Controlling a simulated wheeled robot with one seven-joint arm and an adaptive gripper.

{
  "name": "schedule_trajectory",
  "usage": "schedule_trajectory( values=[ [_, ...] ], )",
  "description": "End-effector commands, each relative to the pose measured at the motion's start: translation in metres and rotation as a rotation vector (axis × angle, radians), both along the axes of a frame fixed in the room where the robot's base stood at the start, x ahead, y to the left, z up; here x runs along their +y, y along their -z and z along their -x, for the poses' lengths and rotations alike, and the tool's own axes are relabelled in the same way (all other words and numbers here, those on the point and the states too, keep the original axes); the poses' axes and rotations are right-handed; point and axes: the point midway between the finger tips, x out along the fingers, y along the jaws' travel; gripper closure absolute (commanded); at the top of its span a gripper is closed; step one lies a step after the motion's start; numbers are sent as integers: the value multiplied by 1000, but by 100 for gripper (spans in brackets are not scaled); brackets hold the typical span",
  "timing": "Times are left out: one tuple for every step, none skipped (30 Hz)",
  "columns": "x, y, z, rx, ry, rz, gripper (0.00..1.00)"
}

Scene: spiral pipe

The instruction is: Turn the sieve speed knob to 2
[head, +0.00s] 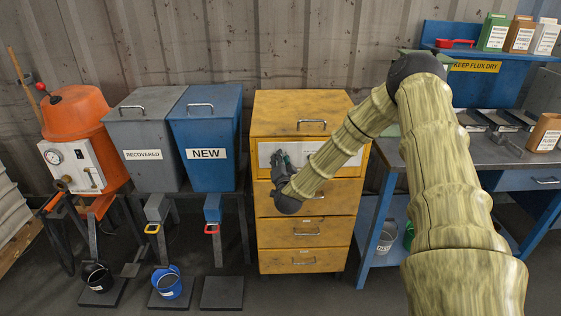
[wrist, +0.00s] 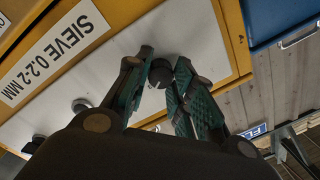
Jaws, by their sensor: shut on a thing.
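The sieve is the yellow cabinet (head: 304,110) in the middle of the head view, with a pale panel (head: 310,150) on its front. The wrist view shows its label "SIEVE 0.2-2 MM" (wrist: 55,50). A small dark round knob (wrist: 160,74) with a light pointer mark sits on the panel between the green finger pads. My gripper (head: 281,160) is at the left part of the panel. In the wrist view my gripper (wrist: 163,66) is shut on the knob. No scale numbers can be read, so the setting cannot be told.
Another small round fitting (wrist: 81,105) is on the panel beside my fingers. Grey "RECOVERED" (head: 143,140) and blue "NEW" (head: 208,140) hoppers stand left, beyond them an orange machine (head: 78,120). A blue workbench (head: 374,215) stands right. Buckets (head: 167,282) are on the floor.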

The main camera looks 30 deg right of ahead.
Motion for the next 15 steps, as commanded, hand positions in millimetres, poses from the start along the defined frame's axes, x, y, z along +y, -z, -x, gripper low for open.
schedule_trajectory(
  values=[
    [0,0,0,10,1,15,100],
    [0,0,0,17,1,25,100],
    [0,0,0,27,0,40,100],
    [0,0,0,35,0,54,100],
    [0,0,0,44,0,70,100],
    [0,0,0,58,-1,92,100],
    [1,-1,0,69,-1,111,100],
    [1,-1,0,81,-1,129,100],
    [0,-1,0,99,0,158,100],
    [1,-1,0,112,-1,180,100],
    [1,-1,0,125,-1,202,100],
    [1,-1,0,145,-1,235,100],
    [1,-1,0,160,-1,258,100],
    [1,-1,0,175,-1,282,100],
    [1,-2,0,195,-2,317,100]
  ],
)
